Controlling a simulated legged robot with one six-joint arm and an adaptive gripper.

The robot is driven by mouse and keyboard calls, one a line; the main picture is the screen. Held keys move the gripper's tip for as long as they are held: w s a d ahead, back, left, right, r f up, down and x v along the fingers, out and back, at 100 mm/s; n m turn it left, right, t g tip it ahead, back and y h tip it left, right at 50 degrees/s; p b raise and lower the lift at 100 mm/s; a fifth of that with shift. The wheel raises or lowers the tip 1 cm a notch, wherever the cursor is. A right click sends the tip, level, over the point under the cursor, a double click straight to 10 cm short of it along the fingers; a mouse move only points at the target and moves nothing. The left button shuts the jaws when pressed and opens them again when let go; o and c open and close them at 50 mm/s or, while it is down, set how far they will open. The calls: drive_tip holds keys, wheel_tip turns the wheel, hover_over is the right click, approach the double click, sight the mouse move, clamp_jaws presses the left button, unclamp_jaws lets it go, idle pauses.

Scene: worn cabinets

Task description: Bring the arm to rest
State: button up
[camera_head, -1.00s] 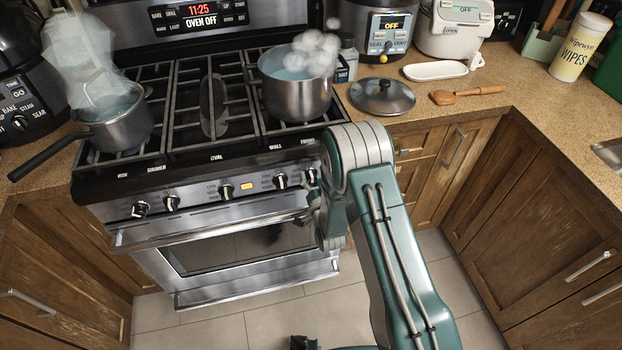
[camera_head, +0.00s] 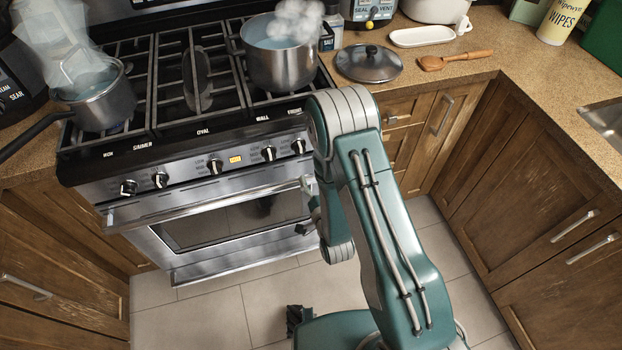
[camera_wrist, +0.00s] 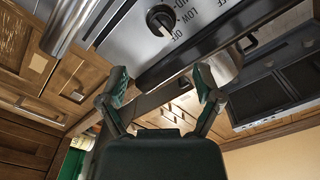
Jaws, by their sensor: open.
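My arm (camera_head: 385,240) is bent in front of the stove, with its grey elbow at the height of the knob panel. My gripper (camera_head: 306,226) shows partly beside the forearm, near the oven front and below the knobs; the arm hides part of it. In the wrist view my gripper (camera_wrist: 162,85) has its two fingers spread, with nothing seen between them. A stove knob (camera_wrist: 160,20) and the steel panel lie beyond the fingertips there. I cannot tell from the views whether a finger touches the stove.
A steaming pot (camera_head: 280,62) stands on the right burners, and a steaming saucepan (camera_head: 103,103) on the left. The oven handle (camera_head: 220,204) juts out near my gripper. A lid (camera_head: 368,63) and wooden spoon (camera_head: 455,59) lie on the counter.

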drive_tip(key=w+d+r+n+g+h, duration=0.1)
drive_tip(key=w+r, duration=0.2)
drive_tip(key=r, duration=0.2)
drive_tip(key=w+d+r+g+h, duration=0.1)
drive_tip(key=w+d+r+g, duration=0.1)
drive_tip(key=r, duration=0.3)
drive_tip(key=s+d+r+n+g+h, duration=0.1)
drive_tip(key=d+r, duration=0.1)
drive_tip(key=r, duration=0.3)
drive_tip(key=s+d+r+g, duration=0.2)
drive_tip(key=r, duration=0.2)
drive_tip(key=s+d+r+n+g, duration=0.1)
drive_tip(key=s+r, duration=0.3)
drive_tip(key=s, duration=0.4)
drive_tip(key=s+d+r+g+h, duration=0.1)
drive_tip(key=s+d+r+g, duration=0.2)
drive_tip(key=s, duration=0.5)
drive_tip(key=s+d+r+n+g+h, duration=0.1)
drive_tip(key=s+d+r, duration=0.1)
drive_tip(key=s+r, duration=0.3)
drive_tip(key=s, duration=0.4)
drive_tip(key=shift+d+n+g, duration=0.3)
drive_tip(key=shift+d+g, duration=0.05)
drive_tip(key=shift+g, duration=0.05)
drive_tip(key=shift+w, duration=0.1)
